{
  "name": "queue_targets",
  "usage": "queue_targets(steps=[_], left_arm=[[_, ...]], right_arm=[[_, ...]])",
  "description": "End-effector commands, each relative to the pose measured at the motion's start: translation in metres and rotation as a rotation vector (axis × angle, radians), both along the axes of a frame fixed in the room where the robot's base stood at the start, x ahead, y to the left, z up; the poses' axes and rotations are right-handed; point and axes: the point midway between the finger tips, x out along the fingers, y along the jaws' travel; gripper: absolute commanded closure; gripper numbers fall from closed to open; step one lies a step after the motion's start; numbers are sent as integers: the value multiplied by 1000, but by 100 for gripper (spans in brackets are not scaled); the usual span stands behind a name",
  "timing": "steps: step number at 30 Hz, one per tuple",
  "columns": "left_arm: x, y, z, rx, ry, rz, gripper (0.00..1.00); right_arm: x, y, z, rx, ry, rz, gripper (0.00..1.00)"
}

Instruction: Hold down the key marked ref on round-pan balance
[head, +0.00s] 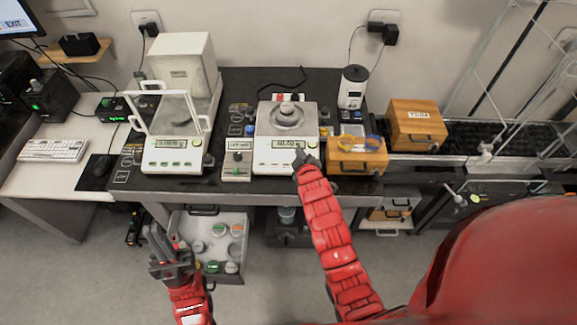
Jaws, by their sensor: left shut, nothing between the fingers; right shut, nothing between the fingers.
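The round-pan balance (272,157) stands on the dark weighing table, with a round metal weight (288,115) on its pan. Its lit display faces me, but the digits are too small to read surely. My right gripper (303,156) is shut and empty at the right part of the balance's front panel, just below the display. It covers that part of the panel. I cannot read the key marked ref, nor tell whether the fingertips touch a key. My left gripper (160,243) is shut and empty, low in front of the table, left of the open drawer.
A balance with a glass draft shield (175,155) stands at the left. A small device (237,160) sits beside the round-pan balance. Wooden boxes (357,160) stand close at its right. An open drawer (232,277) with several jars juts out below the table.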

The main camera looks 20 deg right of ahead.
Motion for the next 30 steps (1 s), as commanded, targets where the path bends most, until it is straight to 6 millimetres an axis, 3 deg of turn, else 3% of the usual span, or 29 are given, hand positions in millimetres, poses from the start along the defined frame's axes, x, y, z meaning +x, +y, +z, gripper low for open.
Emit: queue_targets(steps=[19, 30], left_arm=[[0, 0, -1, 0, 0, 0, 100], [0, 0, -18, 0, 0, 0, 100]], right_arm=[[-2, -3, -10, -14, 41, -5, 100], [9, -7, -53, -13, 43, -7, 100]])
